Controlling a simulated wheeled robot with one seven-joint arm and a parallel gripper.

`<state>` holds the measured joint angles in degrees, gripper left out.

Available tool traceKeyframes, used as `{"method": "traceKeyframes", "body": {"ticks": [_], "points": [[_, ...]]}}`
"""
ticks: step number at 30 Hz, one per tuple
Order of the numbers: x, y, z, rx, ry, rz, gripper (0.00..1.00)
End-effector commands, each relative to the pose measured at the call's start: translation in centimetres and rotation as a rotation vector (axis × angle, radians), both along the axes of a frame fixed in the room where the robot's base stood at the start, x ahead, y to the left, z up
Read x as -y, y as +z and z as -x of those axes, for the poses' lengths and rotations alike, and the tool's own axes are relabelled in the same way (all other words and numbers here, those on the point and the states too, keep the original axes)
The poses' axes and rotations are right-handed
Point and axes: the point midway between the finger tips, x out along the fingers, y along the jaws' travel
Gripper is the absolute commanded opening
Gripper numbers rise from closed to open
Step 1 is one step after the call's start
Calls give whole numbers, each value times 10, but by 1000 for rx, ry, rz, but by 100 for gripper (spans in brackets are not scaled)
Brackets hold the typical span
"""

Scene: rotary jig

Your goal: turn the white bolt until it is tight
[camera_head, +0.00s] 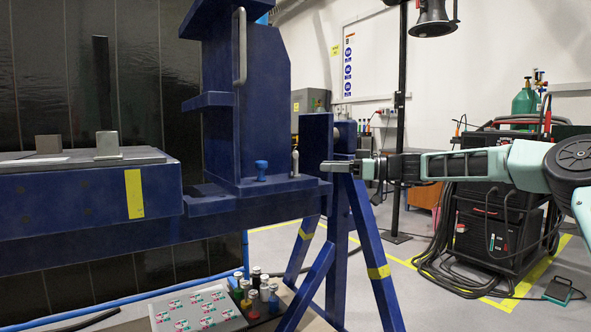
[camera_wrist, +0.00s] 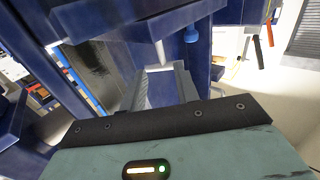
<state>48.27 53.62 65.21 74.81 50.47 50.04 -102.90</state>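The white bolt (camera_head: 295,163) stands upright on the blue jig's ledge, near its right end. In the wrist view a pale, narrow piece that looks like the white bolt (camera_wrist: 160,50) shows just beyond the fingertips. My gripper (camera_head: 326,167) reaches in level from the right, with its fingertips a little right of the bolt and apart from it. In the wrist view my gripper (camera_wrist: 165,70) has its two fingers spread with a gap between them, and nothing is held. The bolt's lower part and thread are hard to make out.
A blue bolt (camera_head: 261,170) stands left of the white one; it also shows in the wrist view (camera_wrist: 191,35). The jig's tall blue upright (camera_head: 245,100) rises behind them, and a blue support post (camera_head: 316,135) stands close behind my fingers. Several bottles (camera_head: 255,290) stand below.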

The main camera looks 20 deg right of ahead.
Motion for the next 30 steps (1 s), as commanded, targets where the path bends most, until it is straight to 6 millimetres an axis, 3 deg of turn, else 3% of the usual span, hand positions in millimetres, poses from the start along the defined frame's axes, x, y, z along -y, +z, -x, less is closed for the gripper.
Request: {"method": "traceKeyframes", "body": {"ticks": [6, 13, 27, 28, 30], "points": [[-44, -1, -20, -1, 4, 0, 31], [-75, 0, -36, 0, 2, 0, 31], [-87, 0, -42, -1, 0, 0, 31], [-87, 0, -42, -1, 0, 0, 28], [-87, 0, -42, -1, 0, 0, 9]]}}
